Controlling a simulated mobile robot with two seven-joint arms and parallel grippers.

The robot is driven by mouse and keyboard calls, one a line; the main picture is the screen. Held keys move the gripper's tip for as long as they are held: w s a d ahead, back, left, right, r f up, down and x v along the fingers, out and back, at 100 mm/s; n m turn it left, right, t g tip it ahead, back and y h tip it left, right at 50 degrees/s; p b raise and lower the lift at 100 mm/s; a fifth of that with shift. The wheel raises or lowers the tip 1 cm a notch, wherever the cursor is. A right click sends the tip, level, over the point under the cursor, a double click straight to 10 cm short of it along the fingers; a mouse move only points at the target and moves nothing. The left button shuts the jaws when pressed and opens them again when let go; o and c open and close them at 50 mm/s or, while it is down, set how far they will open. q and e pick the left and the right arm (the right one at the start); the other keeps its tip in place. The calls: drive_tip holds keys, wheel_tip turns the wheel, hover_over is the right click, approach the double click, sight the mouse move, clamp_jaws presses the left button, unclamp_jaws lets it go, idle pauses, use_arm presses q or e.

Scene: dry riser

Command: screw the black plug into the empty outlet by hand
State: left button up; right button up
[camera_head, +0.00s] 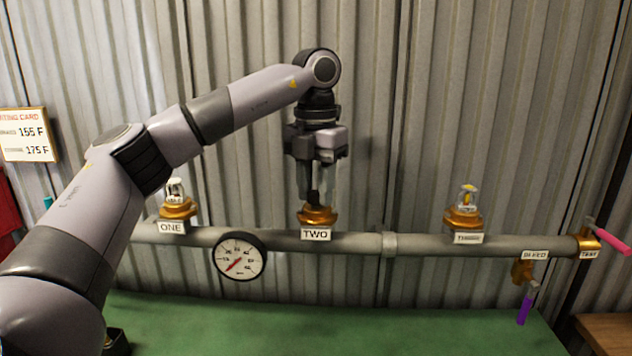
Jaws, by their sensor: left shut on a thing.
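My left gripper (316,188) points straight down over outlet TWO, a brass fitting (317,214) on the grey pipe. It is shut on the black plug (314,197), which stands upright between the fingertips at the top of the brass fitting. The plug's lower end meets the fitting's mouth; I cannot tell how deep it sits or whether its thread is engaged. Outlet ONE (177,208) at the left holds a sprinkler head with a pale middle. The outlet at the right (463,218) holds a sprinkler head with a yellow middle. My right gripper is not in view.
The grey pipe (360,242) runs across above a green bench top (340,325). A round gauge (239,256) hangs at its left part. A pink test lever (613,239) and a purple bleed lever (524,309) are at the right. A corrugated wall stands close behind.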

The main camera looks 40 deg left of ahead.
use_arm(q)
drive_tip(key=shift+r, duration=0.1)
drive_tip(key=shift+r+m+p, duration=0.15)
drive_tip(key=shift+m+p, duration=0.25)
drive_tip(key=shift+p, duration=0.15)
drive_tip(key=shift+a+m+p, duration=0.1)
drive_tip(key=shift+m+p, duration=0.5)
drive_tip(key=shift+m, duration=0.5)
drive_tip(key=shift+f+m, duration=0.2)
drive_tip(key=shift+m, duration=1.1)
drive_tip(key=shift+m, duration=0.6)
drive_tip(key=m, duration=0.4)
drive_tip(key=shift+w+a+m, duration=0.15)
drive_tip(key=shift+m, duration=0.15)
